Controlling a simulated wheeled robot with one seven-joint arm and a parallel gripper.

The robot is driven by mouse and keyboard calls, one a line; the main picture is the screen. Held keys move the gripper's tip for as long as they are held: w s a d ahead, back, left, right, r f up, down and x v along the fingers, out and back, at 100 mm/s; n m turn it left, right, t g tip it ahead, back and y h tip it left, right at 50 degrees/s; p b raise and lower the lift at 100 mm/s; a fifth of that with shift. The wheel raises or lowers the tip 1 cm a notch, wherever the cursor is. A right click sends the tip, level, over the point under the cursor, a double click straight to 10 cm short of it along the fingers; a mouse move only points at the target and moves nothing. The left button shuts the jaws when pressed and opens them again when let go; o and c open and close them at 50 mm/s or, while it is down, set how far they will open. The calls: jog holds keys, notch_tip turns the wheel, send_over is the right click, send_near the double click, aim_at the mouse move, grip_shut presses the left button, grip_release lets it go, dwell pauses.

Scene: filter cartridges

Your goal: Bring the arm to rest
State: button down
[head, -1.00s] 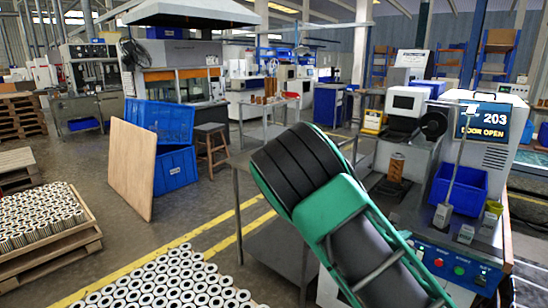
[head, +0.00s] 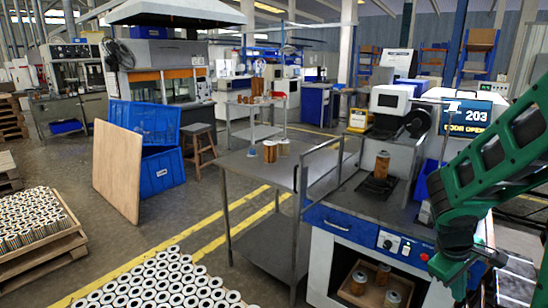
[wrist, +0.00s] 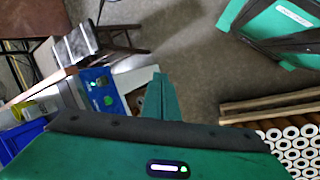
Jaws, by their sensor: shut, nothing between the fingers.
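My green arm (head: 495,160) now shows at the right edge of the head view, folded beside the test machine. In the wrist view my gripper (wrist: 158,88) shows as green fingers together, pointing away from the camera, with nothing held. The wrist view looks down at the floor. My gripper's fingertips cannot be made out clearly in the head view.
A brown cartridge (head: 382,165) stands on the machine (head: 350,212), partly beside my arm. Several cartridges stand on the steel table (head: 235,165). A blue crate (head: 162,172), a wooden board (head: 117,170) and pallets of white-ended cartridges (head: 150,285) are on the left.

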jog(key=s+a+r+m+y, duration=0.2)
jog(key=s+a+r+m, duration=0.1)
jog(key=s, duration=0.5)
jog(key=s+a+r+m+y, duration=0.2)
jog(key=s+a+r+m, duration=0.2)
jog(key=s+r+m, duration=0.2)
jog(key=s+m, duration=0.1)
jog(key=s, duration=0.1)
jog(key=shift+s+r+y, duration=0.2)
jog(key=shift+s+y, duration=0.1)
jog(key=shift+y, duration=0.1)
